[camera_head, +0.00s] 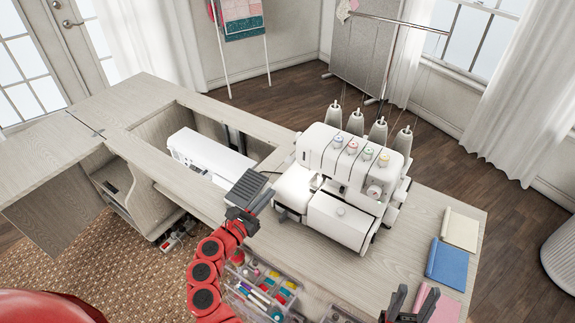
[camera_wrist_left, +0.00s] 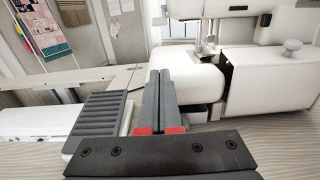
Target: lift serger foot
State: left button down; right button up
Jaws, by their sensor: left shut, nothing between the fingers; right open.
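The white serger (camera_head: 345,185) stands on the wooden table, with its needle and presser foot area (camera_head: 316,182) on its left side. In the left wrist view the metal presser foot (camera_wrist_left: 207,48) shows above the white bed, right of and beyond my fingertips. Whether the foot is up or down is too small to tell. My left gripper (camera_head: 264,197) is shut and empty, just left of the serger; its closed fingers (camera_wrist_left: 160,74) point toward the serger's left end. My right gripper (camera_head: 411,297) is open and empty at the table's front edge, away from the serger.
A dark ribbed pad (camera_head: 248,188) lies left of the serger, close beside my left gripper. A white machine (camera_head: 205,152) sits in the cabinet opening. Thread cones (camera_head: 378,130) stand behind the serger. Cloth pieces (camera_head: 447,262) lie right. A clear organizer (camera_head: 262,287) is below.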

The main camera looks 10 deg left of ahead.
aim_at(288, 178)
pick_arm(q)
jog(key=p+x, duration=0.1)
jog(key=x, duration=0.9)
jog(key=shift+w+d, duration=0.1)
jog(key=shift+w, duration=0.05)
jog(key=r, duration=0.1)
jog(key=r+p, duration=0.1)
jog(key=s+r+p, duration=0.1)
jog(key=shift+s+a+r, duration=0.1)
jog(key=shift+s+a, duration=0.05)
jog(key=shift+a, duration=0.15)
jog(key=shift+s+r, duration=0.15)
jog(key=shift+r, duration=0.15)
